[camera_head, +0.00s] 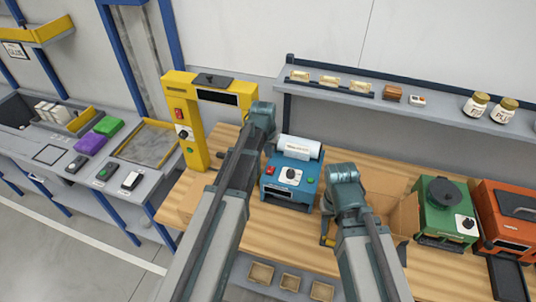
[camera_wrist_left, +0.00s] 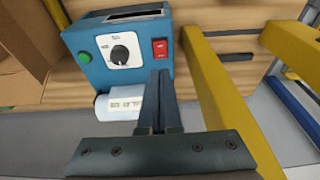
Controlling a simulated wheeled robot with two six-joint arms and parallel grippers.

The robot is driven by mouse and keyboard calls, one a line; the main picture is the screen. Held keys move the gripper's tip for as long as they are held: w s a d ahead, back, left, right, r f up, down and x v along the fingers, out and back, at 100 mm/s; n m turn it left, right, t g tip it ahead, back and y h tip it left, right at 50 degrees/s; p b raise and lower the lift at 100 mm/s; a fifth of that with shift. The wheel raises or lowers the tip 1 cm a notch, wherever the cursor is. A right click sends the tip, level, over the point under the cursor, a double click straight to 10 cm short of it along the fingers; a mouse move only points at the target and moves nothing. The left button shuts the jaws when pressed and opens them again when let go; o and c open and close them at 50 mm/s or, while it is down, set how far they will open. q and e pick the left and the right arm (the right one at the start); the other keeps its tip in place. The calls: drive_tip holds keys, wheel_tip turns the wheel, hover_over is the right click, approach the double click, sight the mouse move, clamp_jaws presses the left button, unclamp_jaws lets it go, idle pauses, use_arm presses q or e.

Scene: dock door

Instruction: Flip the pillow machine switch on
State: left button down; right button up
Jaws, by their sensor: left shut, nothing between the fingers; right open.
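The blue pillow machine (camera_head: 288,182) stands on the wooden bench with a white film roll (camera_head: 298,147) at its back. Its front has a dial, a green button and a red rocker switch (camera_wrist_left: 160,47), seen clearly in the left wrist view. My left gripper (camera_wrist_left: 160,75) is shut and empty, its tips just short of the red switch in that view; I cannot tell if they touch. In the head view my left wrist hides the fingers.
A yellow machine (camera_head: 196,158) with its own red switch stands left of the blue one. An open cardboard box (camera_head: 404,214) is behind my right arm, with a green machine (camera_head: 446,212) and an orange machine (camera_head: 507,215) further right. A shelf (camera_head: 440,108) runs above the bench.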

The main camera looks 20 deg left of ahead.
sight(270, 172)
use_arm(q)
drive_tip(key=b+x, duration=0.4)
drive_tip(key=x, duration=0.1)
drive_tip(key=b+x, duration=0.3)
drive_tip(key=shift+s+f, duration=0.1)
drive_tip(key=shift+s, duration=0.3)
drive_tip(key=shift+s+f+b, duration=0.1)
drive_tip(key=shift+f+b, duration=0.5)
drive_tip(key=shift+f, duration=0.1)
drive_tip(key=shift+s+f+b, duration=0.25)
drive_tip(key=shift+f+b, duration=0.25)
drive_tip(key=shift+b, duration=0.05)
drive_tip(key=shift+w+r, duration=0.1)
drive_tip(key=shift+r, duration=0.15)
drive_tip(key=shift+w+p, duration=0.1)
drive_tip(key=shift+p, duration=0.2)
drive_tip(key=shift+w+r+p, duration=0.35)
drive_tip(key=shift+w+r, duration=0.05)
drive_tip(key=shift+w, duration=0.25)
